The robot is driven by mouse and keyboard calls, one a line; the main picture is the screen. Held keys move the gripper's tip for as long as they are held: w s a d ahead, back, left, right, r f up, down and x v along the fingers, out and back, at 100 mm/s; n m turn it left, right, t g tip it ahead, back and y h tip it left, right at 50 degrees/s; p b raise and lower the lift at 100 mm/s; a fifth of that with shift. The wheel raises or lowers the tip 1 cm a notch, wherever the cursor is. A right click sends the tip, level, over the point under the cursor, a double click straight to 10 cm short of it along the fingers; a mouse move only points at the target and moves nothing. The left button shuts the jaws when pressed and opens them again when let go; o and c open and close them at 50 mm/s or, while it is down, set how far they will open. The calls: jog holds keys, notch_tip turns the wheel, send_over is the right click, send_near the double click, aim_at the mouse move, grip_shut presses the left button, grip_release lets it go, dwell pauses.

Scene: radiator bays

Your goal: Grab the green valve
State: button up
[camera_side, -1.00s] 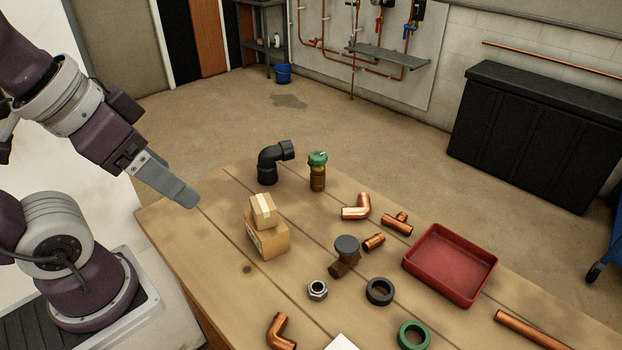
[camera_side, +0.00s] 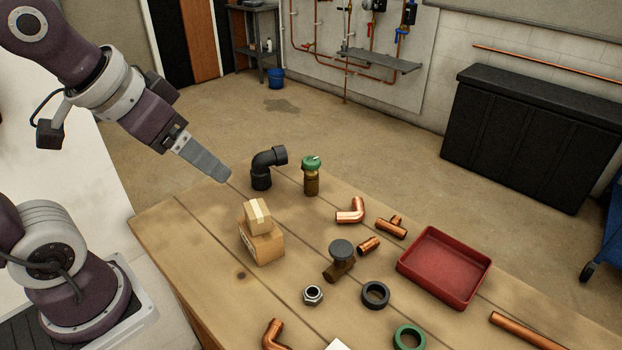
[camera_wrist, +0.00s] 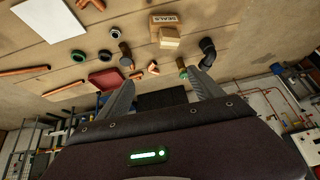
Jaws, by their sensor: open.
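The green valve (camera_side: 312,174) stands upright near the far edge of the wooden table, with a green cap on a brass body. In the wrist view the valve (camera_wrist: 182,70) shows small, just left of the right fingertip. My gripper (camera_side: 222,174) is above the table's left part, left of the valve and apart from it. In the wrist view my gripper (camera_wrist: 160,82) has its two fingers spread with nothing between them.
A black elbow (camera_side: 265,167) stands between my gripper and the valve. Two stacked boxes (camera_side: 262,243) are nearer. Copper fittings (camera_side: 351,211), a dark-capped brass valve (camera_side: 340,262), rings (camera_side: 375,295) and a red tray (camera_side: 404,264) lie to the right.

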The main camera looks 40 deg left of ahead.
jog(key=w+a+f+t, duration=0.1)
jog(key=w+a, duration=0.1)
jog(key=w, duration=0.5)
jog(key=w+a+f+t, duration=0.1)
jog(key=w+a+f, duration=0.1)
jog(key=w, duration=0.6)
jog(key=t, duration=0.3)
send_over(311, 178)
jog(key=s, duration=0.4)
notch_tip(311, 178, down, 11)
jog(key=a+f+t, duration=0.1)
jog(key=f, duration=0.2)
jog(key=w+f+t, duration=0.1)
jog(key=f, duration=0.3)
jog(key=w+a+f+t, duration=0.1)
jog(key=f, duration=0.2)
jog(key=shift+a+f+h, duration=0.15)
jog(key=shift+a+h, duration=0.15)
jog(key=x, duration=0.6)
jog(key=shift+w+d, duration=0.25)
jog(key=shift+w, duration=0.15)
grip_shut()
